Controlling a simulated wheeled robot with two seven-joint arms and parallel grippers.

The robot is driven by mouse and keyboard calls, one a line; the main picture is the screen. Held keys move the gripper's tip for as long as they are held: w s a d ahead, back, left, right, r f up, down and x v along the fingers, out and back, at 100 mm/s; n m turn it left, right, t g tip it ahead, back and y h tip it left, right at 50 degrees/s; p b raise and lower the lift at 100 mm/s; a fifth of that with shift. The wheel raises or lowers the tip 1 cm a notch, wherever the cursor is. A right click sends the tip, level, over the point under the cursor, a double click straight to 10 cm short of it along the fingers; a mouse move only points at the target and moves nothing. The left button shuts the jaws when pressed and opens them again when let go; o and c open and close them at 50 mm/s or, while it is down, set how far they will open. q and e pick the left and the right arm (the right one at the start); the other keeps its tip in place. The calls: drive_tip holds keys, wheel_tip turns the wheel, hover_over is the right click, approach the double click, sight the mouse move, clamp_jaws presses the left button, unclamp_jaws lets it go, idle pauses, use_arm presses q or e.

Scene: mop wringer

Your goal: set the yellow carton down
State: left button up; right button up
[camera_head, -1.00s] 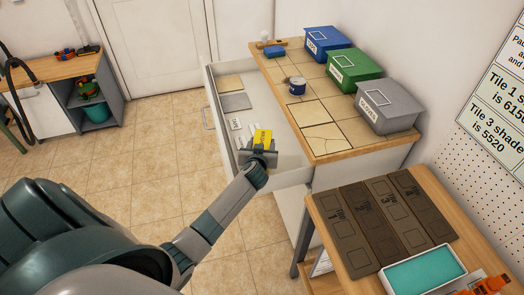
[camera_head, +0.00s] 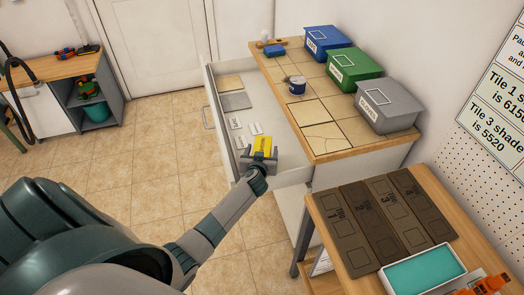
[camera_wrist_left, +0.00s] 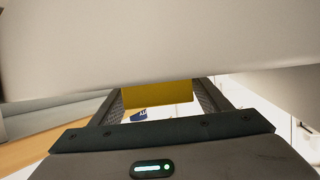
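The yellow carton (camera_head: 263,143) is at the fingers of my left gripper (camera_head: 261,155), over the near end of the open white drawer (camera_head: 288,176). In the left wrist view the carton (camera_wrist_left: 157,95) fills the gap between the two fingers of the left gripper (camera_wrist_left: 160,100), which looks shut on it. A large pale surface covers the upper part of that view and hides the rest of the carton. I cannot tell whether the carton touches the drawer floor. My right gripper is not in view.
Small white cards (camera_head: 241,142) lie in the drawer, left of and beyond the carton. Flat tiles (camera_head: 236,101) lie at its far end. The tiled counter (camera_head: 322,112) beside it holds a blue bin (camera_head: 326,43), green bin (camera_head: 353,70), grey bin (camera_head: 386,105) and small tin (camera_head: 297,86).

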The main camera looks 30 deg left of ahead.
use_arm(q)
drive_tip(key=shift+r, duration=0.1)
drive_tip(key=shift+r, duration=0.15)
drive_tip(key=shift+s+d, duration=0.25)
drive_tip(key=shift+s, duration=0.25)
drive_tip(key=b+v, duration=0.1)
drive_tip(key=v, duration=1)
drive_tip(key=shift+r, duration=0.2)
